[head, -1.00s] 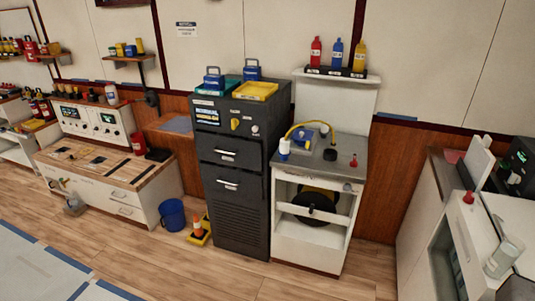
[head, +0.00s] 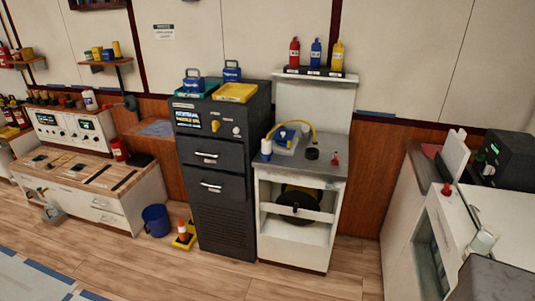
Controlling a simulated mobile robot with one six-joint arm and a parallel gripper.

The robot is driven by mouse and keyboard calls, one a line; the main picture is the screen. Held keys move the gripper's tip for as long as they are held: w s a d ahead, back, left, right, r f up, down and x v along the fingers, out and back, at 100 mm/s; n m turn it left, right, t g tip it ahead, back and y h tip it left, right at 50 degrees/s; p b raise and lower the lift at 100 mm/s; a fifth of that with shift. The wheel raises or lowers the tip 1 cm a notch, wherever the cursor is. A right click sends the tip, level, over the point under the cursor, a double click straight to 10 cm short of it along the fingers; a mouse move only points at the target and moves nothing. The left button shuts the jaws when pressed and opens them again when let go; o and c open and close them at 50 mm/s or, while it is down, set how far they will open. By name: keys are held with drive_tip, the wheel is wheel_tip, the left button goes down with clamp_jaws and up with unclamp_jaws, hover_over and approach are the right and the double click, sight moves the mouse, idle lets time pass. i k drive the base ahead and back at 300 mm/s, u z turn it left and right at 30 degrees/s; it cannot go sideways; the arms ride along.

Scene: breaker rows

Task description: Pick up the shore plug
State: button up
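A yellow cable (head: 300,123) arches over the grey top of a white cabinet (head: 322,170) in the middle of the head view. A small white plug-like piece with a blue top (head: 266,150) stands at the cable's left end, near the cabinet top's left edge; it looks like the shore plug. A blue piece on a light box (head: 287,136) sits behind it, under the arch. The parts are small, so I cannot tell exactly how they join. My gripper is not in view.
A dark cabinet (head: 222,190) stands left of the white one. A black round piece (head: 312,154) and a red piece (head: 335,158) sit on the white cabinet's top. Floor in front is clear.

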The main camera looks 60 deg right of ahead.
sight(266, 152)
drive_tip(key=i, duration=1)
drive_tip(key=u, duration=0.1)
drive_tip(key=k, duration=0.9)
drive_tip(key=z, duration=0.2)
drive_tip(key=i, duration=0.65)
drive_tip(key=u, duration=0.1)
